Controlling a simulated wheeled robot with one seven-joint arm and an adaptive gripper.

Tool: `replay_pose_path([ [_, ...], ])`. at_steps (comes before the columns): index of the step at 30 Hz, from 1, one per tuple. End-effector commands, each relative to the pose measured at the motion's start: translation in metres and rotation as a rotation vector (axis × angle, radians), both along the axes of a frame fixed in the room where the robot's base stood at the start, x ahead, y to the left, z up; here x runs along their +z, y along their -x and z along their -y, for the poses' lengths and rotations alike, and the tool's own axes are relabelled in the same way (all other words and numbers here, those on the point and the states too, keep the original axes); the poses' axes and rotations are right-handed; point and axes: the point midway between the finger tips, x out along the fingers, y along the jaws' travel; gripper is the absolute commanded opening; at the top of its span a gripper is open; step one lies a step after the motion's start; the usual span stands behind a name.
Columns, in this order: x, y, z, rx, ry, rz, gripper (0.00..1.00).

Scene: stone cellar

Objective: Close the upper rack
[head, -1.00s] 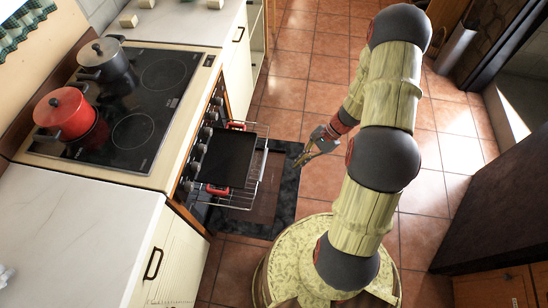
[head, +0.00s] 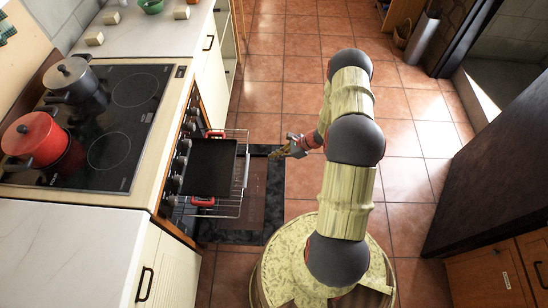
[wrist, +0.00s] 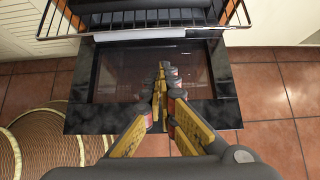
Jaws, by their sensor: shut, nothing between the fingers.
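A wire rack (head: 246,172) sticks out of the oven front, carrying a dark flat tray (head: 210,168). Its front bar (wrist: 140,34) crosses the top of the wrist view. I cannot tell from its height alone whether another rack sits below. The oven door (head: 274,190) is folded down flat under it, and its dark glass (wrist: 115,78) shows in the wrist view. My gripper (head: 274,154) is shut and empty, a little right of the rack's front bar and apart from it. Its yellow fingers (wrist: 161,70) point toward the rack.
Red grips (head: 203,201) sit at the rack's sides. The cooktop (head: 120,120) above holds a red pot (head: 35,140) and a grey pot (head: 70,78). Open tiled floor (head: 290,60) lies behind and right; a dark cabinet (head: 500,170) stands at the right.

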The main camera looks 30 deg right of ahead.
Motion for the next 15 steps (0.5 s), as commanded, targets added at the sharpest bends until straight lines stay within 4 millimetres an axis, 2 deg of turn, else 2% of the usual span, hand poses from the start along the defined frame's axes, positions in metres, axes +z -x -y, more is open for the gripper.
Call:
replay_pose_path([
  [1,-0.010,-0.004,-0.007,0.003,-0.001,-0.001,0.00],
  [9,-0.047,-0.026,-0.038,0.004,-0.001,-0.001,0.00],
  [15,-0.054,-0.043,-0.060,0.004,0.000,0.002,0.00],
])
